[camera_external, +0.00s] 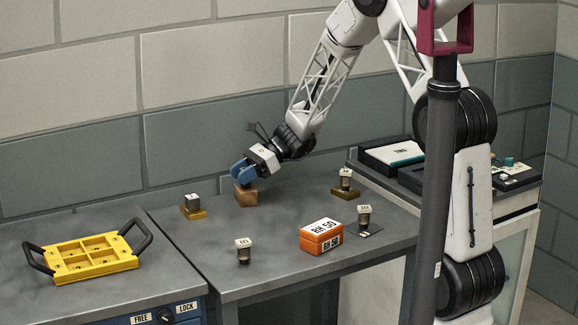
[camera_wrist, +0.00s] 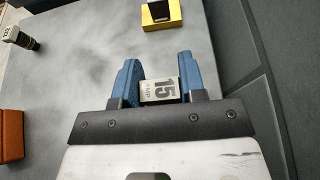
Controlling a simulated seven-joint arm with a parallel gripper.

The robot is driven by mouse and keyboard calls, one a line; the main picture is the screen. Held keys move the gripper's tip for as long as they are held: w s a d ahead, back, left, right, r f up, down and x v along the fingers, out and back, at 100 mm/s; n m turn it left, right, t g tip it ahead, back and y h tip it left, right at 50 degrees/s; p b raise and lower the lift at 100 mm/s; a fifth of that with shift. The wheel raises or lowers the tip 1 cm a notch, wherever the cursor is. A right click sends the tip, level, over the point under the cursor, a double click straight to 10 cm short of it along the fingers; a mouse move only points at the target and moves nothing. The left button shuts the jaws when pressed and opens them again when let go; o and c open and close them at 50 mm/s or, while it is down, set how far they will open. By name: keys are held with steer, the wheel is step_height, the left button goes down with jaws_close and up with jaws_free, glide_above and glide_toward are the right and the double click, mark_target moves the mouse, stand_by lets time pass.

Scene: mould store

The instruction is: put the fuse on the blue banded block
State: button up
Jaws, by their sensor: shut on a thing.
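My gripper (camera_external: 240,176), with blue fingers, is shut on a small pale fuse marked 15 AMP (camera_wrist: 159,89), gripped between the fingers in the wrist view (camera_wrist: 159,80). In the external view a brown block-like shape (camera_external: 246,198) shows right under the fingers, at the bench top. I cannot tell whether it is part of the held fuse or a separate block. I make out no blue band on any block. A yellow base (camera_external: 194,213) with a dark, pale-topped block (camera_external: 192,202) stands left of my gripper; the base also shows at the top of the wrist view (camera_wrist: 150,22).
Several pale-topped round pieces (camera_external: 243,251) stand about the bench. An orange box marked RH 50 (camera_external: 311,243) is at front centre. A yellow compartment tray (camera_external: 65,274) with black handles is at left. A dark post (camera_external: 433,200) crosses the right side. Bare bench (camera_external: 200,250) lies between.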

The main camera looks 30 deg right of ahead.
steer(key=shift+f, duration=0.15)
steer(key=o, duration=0.9)
steer(key=shift+v, duration=0.95)
steer(key=v, duration=1)
